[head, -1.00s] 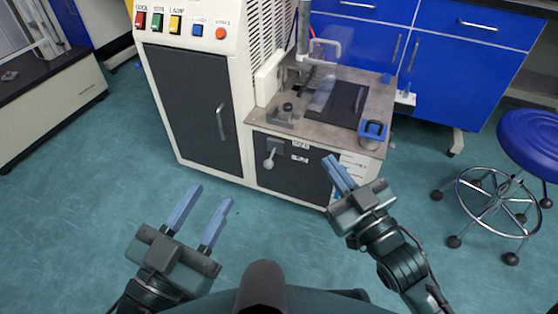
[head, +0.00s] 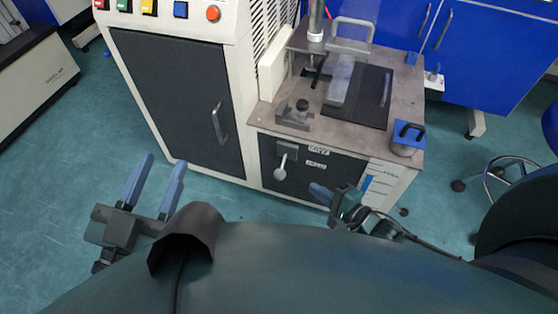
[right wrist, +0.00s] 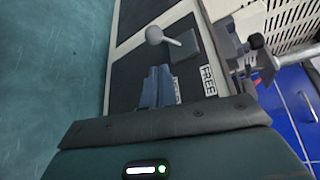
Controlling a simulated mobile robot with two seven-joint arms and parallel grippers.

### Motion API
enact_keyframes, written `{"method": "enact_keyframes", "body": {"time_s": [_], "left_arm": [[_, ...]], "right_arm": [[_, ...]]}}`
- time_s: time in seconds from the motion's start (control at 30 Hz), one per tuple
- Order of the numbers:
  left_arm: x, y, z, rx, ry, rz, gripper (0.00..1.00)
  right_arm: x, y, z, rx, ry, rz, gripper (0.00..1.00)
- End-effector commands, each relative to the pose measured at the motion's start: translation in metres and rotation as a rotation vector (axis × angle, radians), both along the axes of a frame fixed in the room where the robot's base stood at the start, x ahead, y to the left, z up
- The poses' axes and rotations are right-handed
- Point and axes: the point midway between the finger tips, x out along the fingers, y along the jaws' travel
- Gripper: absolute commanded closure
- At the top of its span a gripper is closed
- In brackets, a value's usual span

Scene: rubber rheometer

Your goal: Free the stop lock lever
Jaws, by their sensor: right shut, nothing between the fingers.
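The stop lock lever (head: 281,168) is a pale lever with a round knob on the dark front panel of the machine's right-hand cabinet. It hangs down from a grey mount in the head view. In the right wrist view the lever (right wrist: 172,39) lies just beyond the fingertips, beside a label reading FREE (right wrist: 208,79). My right gripper (head: 316,188) is shut and empty, to the right of the knob and apart from it in the head view; its fingers also show in the right wrist view (right wrist: 156,72). My left gripper (head: 164,159) is open and empty at the lower left.
A tall dark cabinet door (head: 170,95) stands left of the panel. A blue stool (head: 550,125) is at right. Floor at left is clear.

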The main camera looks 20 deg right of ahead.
Motion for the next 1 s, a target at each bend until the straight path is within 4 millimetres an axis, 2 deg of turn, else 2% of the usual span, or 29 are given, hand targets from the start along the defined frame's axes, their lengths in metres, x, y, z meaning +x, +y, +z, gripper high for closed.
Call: {"method": "enact_keyframes", "body": {"time_s": [0.13,0.57,0.67,0.77,1.0], "left_arm": [[-0.001,-0.001,0.0,-0.004,0.0,-0.003,0.64],[-0.003,-0.001,-0.006,-0.005,0.009,-0.004,0.64],[-0.003,-0.001,-0.009,-0.004,-0.006,-0.003,0.64],[0.007,0.003,0.012,0.01,-0.133,-0.006,0.64],[0.011,0.005,0.037,0.028,-0.33,-0.007,0.64]], "right_arm": [[-0.003,-0.006,-0.009,0.056,0.047,-0.02,1.0],[0.001,-0.004,-0.011,0.063,0.051,-0.022,1.0],[0.011,0.002,-0.015,0.063,0.048,-0.021,1.0],[0.026,0.01,-0.02,0.064,0.048,-0.022,1.0],[0.062,0.03,-0.03,0.063,0.047,-0.022,1.0]]}}
